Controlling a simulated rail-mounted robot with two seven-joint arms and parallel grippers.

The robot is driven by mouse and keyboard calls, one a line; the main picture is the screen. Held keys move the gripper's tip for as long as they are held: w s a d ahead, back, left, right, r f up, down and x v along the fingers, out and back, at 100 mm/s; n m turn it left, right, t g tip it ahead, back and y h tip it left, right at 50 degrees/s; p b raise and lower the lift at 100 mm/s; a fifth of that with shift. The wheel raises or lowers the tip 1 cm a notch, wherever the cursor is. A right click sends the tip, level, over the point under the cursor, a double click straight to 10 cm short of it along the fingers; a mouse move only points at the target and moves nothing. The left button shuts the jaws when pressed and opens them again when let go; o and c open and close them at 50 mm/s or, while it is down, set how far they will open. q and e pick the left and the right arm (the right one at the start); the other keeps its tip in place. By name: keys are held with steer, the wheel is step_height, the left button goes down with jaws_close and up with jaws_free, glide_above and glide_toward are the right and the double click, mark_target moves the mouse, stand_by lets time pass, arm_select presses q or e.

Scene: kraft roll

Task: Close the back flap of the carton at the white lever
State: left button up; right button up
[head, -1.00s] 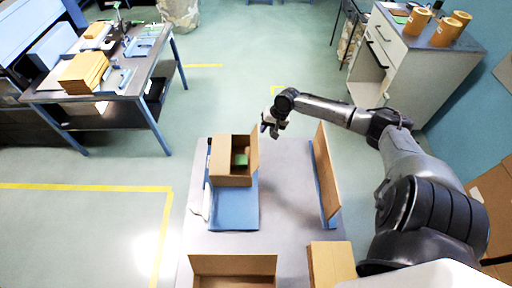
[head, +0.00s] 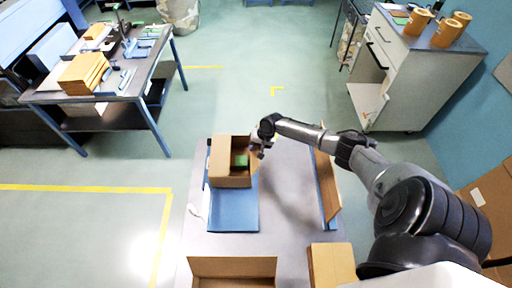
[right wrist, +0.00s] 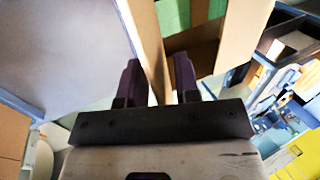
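The open carton (head: 232,181) stands on a blue plate (head: 234,215) on the grey table in the head view, with a green item (head: 240,160) inside. The white lever (head: 198,207) is at the plate's left side. My right gripper (head: 259,148) is at the carton's right side, by the flap there, and partly hides it. In the right wrist view my right gripper (right wrist: 160,78) is open, with a cardboard flap (right wrist: 146,38) running between its two fingers. I cannot tell whether either finger touches it. My left gripper is not in view.
An upright cardboard panel with a blue base (head: 328,185) stands at the table's right. Another open carton (head: 232,265) and a cardboard stack (head: 331,264) are at the front. The table (head: 285,215) between is clear.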

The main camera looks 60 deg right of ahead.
steer(key=shift+c, duration=0.3)
jaws_close()
stand_by(0.3)
